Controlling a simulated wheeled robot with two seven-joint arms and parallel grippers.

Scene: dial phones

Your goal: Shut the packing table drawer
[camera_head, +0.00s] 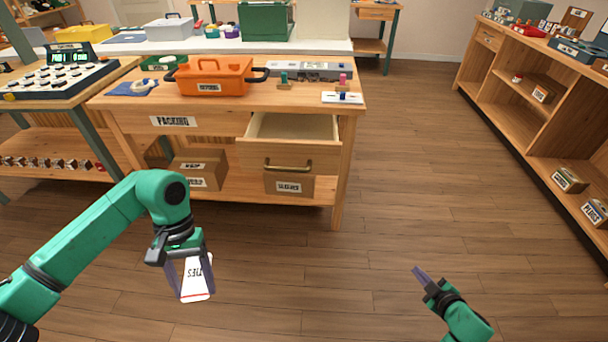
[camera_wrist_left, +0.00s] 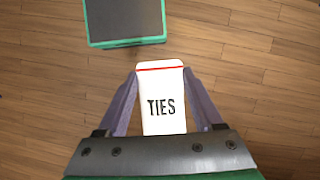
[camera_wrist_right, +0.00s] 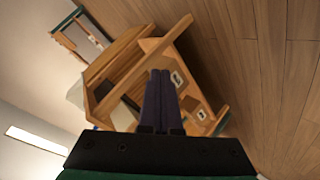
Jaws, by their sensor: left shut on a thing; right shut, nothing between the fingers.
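The packing table (camera_head: 230,107) stands ahead, with a label reading PACKING on its front. Its drawer (camera_head: 275,155) is pulled out at the right side of the table front, and its inside looks empty. The drawer has a brass bar handle (camera_head: 288,166). My left gripper (camera_head: 193,290) is shut on a white TIES packet (camera_wrist_left: 161,105) with a red stripe, held in front of the table and away from the drawer. My right gripper (camera_head: 418,272) is shut and empty, low and to the right of the drawer, apart from it. Its closed fingers show in the right wrist view (camera_wrist_right: 158,95).
An orange toolbox (camera_head: 212,80) and small parts sit on the tabletop. Cardboard boxes (camera_head: 290,184) lie on the shelf below the drawer. A shelf unit (camera_head: 530,85) stands at the right. The floor (camera_head: 430,170) between is clear.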

